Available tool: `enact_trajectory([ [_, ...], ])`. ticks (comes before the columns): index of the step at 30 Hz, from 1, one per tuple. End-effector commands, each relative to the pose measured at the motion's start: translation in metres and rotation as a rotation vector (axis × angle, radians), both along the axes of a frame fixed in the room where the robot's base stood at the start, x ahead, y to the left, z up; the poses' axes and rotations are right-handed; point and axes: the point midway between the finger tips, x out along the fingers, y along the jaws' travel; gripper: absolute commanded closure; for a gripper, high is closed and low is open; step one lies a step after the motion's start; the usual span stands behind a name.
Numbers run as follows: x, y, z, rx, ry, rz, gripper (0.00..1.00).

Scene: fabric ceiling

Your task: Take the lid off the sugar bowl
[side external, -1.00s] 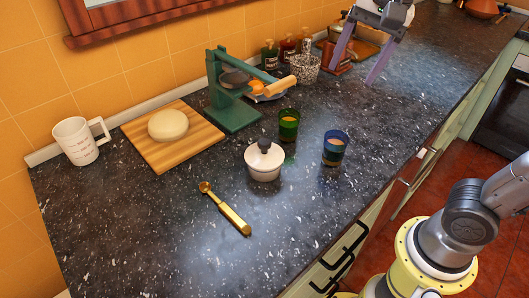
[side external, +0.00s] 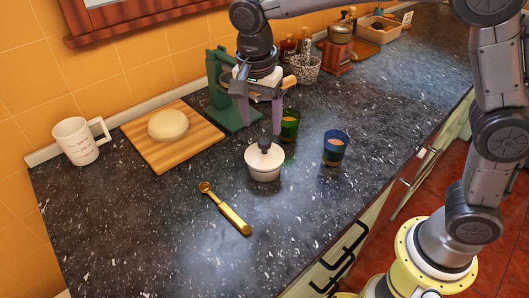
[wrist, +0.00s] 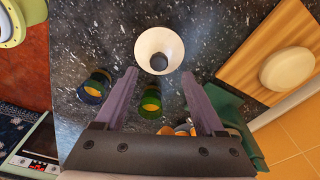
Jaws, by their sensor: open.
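The white sugar bowl (side external: 263,168) stands upright on the dark counter. Its lid, with a dark knob (side external: 264,145), sits on top. In the wrist view the bowl (wrist: 150,41) shows from above, with the dark knob (wrist: 158,62) at its lower edge. My gripper (side external: 262,128) is open and empty, with its fingers pointing down above and a little behind the bowl. In the wrist view the gripper (wrist: 163,75) has its two purple fingers spread to either side of the bowl's near edge. Neither finger visibly touches the bowl or knob.
A green glass (side external: 289,125) and a blue glass (side external: 335,148) stand close right of the bowl. A brass scoop (side external: 226,209) lies in front. A green press (side external: 225,100) stands behind my gripper. A board (side external: 195,140) with dough and a white measuring cup (side external: 76,142) are left.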

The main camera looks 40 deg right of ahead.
Motion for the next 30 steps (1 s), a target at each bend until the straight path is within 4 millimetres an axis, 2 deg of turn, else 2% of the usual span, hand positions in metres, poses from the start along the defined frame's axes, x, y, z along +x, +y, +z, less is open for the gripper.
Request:
enact_trajectory([
  [3, 0.001, -0.002, -0.016, -0.001, 0.003, -0.001, 0.29],
  [10, 0.001, -0.005, -0.031, -0.001, 0.002, -0.001, 0.29],
  [18, 0.003, -0.012, -0.067, -0.001, 0.003, -0.001, 0.29],
  [28, 0.004, -0.013, -0.074, 0.000, -0.001, -0.001, 0.29],
  [30, 0.004, -0.013, -0.074, 0.000, -0.001, -0.001, 0.39],
])
